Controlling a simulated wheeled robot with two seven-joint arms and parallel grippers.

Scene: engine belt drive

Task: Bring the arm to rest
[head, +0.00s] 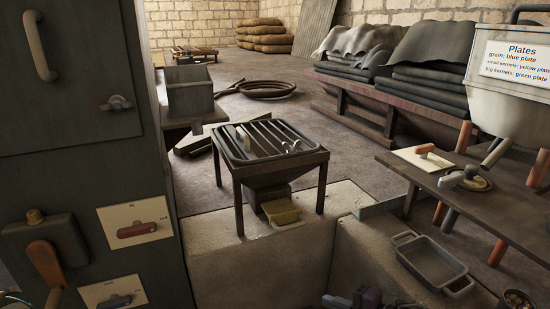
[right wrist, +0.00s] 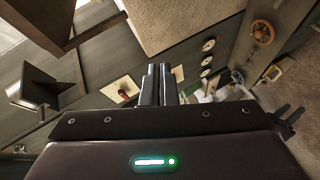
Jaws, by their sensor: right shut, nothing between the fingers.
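My right gripper (right wrist: 158,84) shows in the right wrist view with its two dark fingers together and nothing between them. In the head view only a small part of my right arm and gripper (head: 338,301) shows at the bottom edge, right of the middle, low in front of the stone block and left of the grey tray. It touches nothing that I can make out. My left gripper is not in view.
A metal cabinet (head: 75,140) with handles and levers stands close on the left. A grated hopper stand (head: 270,150) stands ahead on a stone block. A grey tray (head: 433,262) lies to the right, below a wooden bench (head: 450,190). Open floor lies beyond.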

